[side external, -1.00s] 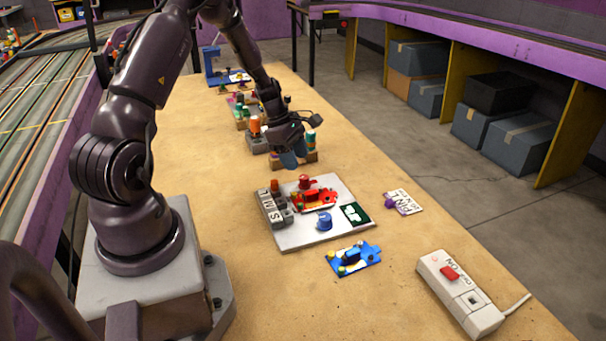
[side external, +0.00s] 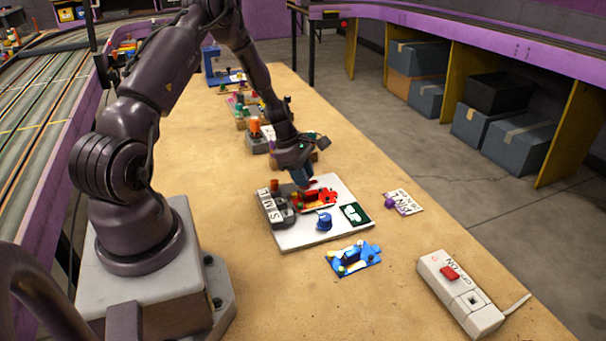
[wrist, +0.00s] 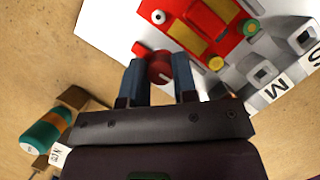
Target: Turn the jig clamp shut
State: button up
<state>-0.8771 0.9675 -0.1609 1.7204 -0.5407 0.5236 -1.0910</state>
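The jig clamp is a red round knob with a short lever (wrist: 160,68) at the far edge of the white jig board (side external: 345,190). In the wrist view the knob lies between the two blue fingers of my gripper (wrist: 158,78), its lever pointing to the upper left. The fingers stand apart, one on each side; I cannot tell whether they touch the knob. In the side view my gripper (side external: 303,182) is low over the board and mostly hides the knob. A red car-shaped part (side external: 318,201) sits on the board beside the clamp.
A blue knob (side external: 324,221), a dark green panel (side external: 355,214) and grey lettered blocks (side external: 272,207) are on the board. A blue car-shaped part (side external: 352,259) and a white switch box (side external: 460,292) lie on the near table. Several coloured parts stand behind my gripper.

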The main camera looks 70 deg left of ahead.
jog(key=shift+m, duration=0.4)
jog(key=m+g, duration=0.1)
jog(key=m, duration=0.2)
jog(key=shift+m+g+h, duration=0.3)
jog(key=shift+m+h, duration=0.1)
jog(key=m, duration=0.2)
jog(key=m+g, duration=0.1)
jog(key=m, duration=0.1)
jog(key=shift+w+a+g, duration=0.1)
jog(key=shift+g, duration=0.2)
jog(key=m+g, duration=0.1)
jog(key=m, duration=0.4)
jog(key=shift+w+r+g, duration=0.1)
jog(key=shift+g, duration=0.3)
jog(key=m+g, duration=0.1)
jog(key=m, duration=0.3)
jog(key=shift+y, duration=0.4)
jog(key=shift+m, duration=0.3)
jog(key=o, duration=0.9)
jog(key=v, duration=1.3)
jog(key=shift+w, duration=0.25)
